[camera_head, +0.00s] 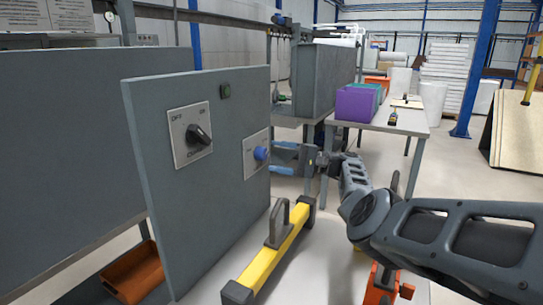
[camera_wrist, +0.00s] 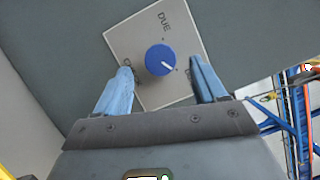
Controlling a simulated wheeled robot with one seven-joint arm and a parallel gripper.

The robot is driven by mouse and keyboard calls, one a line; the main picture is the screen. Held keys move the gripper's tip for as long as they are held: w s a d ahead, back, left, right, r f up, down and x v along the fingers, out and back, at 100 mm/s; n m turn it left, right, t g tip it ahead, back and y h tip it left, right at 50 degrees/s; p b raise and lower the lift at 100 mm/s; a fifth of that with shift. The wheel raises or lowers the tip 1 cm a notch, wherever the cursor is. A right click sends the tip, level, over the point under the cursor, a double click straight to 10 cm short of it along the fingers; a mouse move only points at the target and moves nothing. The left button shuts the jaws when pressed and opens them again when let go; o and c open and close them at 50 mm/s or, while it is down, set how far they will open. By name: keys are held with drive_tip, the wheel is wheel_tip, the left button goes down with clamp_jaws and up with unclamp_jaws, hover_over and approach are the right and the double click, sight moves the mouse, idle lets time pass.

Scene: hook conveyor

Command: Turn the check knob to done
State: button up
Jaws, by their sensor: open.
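The check knob is a small round blue knob (camera_head: 261,154) on a pale square plate (camera_head: 249,163) on the grey upright panel (camera_head: 215,215). In the wrist view the blue knob (camera_wrist: 160,60) has a white pointer line toward the lower right. Its plate (camera_wrist: 130,42) reads "DUE" at the top, and the other lettering is partly hidden by the fingers. My gripper (camera_head: 288,157) is just right of the knob in the head view. In the wrist view its blue fingers (camera_wrist: 160,84) are open on either side below the knob, apart from it.
A yellow bar with a grey handle (camera_head: 270,250) lies on the table in front. A table with a purple bin (camera_head: 357,104) stands behind.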

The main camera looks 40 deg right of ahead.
drive_tip(key=shift+v, duration=2.45)
